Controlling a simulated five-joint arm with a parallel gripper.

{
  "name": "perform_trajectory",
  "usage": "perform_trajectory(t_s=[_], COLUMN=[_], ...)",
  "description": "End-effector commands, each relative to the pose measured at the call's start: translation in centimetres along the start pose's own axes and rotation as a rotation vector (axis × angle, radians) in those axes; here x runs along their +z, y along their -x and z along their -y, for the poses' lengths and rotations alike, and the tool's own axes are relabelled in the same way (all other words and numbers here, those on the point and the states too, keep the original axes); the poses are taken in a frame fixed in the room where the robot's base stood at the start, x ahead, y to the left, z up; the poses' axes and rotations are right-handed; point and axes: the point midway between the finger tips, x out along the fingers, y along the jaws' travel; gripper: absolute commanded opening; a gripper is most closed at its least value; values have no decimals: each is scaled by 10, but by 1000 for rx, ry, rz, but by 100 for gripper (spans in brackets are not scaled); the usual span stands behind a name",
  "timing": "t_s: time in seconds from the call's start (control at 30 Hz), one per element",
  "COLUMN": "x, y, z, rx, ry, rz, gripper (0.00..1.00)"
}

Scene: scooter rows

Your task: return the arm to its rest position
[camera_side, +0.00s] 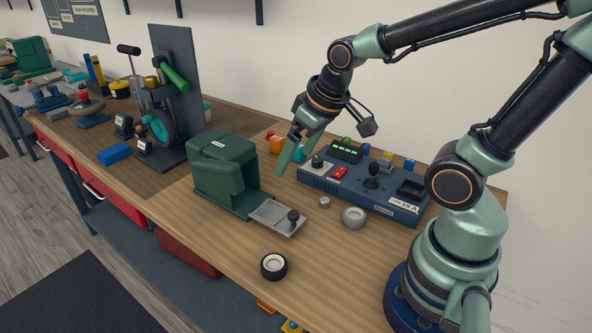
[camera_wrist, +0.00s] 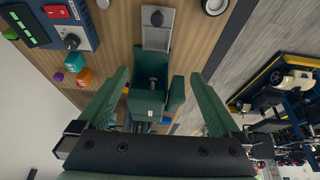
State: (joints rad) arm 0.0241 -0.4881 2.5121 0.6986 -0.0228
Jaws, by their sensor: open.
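My gripper (camera_side: 291,152) hangs over the table between the green press-like fixture and the blue control box, with nothing held. In the wrist view its two green fingers (camera_wrist: 160,88) stand wide apart. The green fixture (camera_side: 222,160) with a grey sliding plate (camera_side: 277,216) sits below and to the left of my gripper in the side view. In the wrist view the fixture (camera_wrist: 147,98) shows between and beyond the fingers. My arm is bent and reaches out from its base at the right.
The blue control box (camera_side: 345,192) stands close to the right of my gripper. A black-tyred wheel (camera_side: 273,266), a grey ring (camera_side: 354,217) and a small grey part (camera_side: 325,202) lie on the wooden table (camera_side: 220,235). A dark stand with a wheel (camera_side: 170,110) is further left. The front table area is mostly clear.

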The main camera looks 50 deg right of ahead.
Motion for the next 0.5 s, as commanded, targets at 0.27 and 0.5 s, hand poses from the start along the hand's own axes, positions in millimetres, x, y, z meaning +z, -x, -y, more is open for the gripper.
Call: perform_trajectory(t_s=[0.27,0.5], x=[-1,1], y=[53,60], z=[6,7], rx=[-9,-10], ry=[-1,-1], rz=[-69,-73], gripper=[100,100])
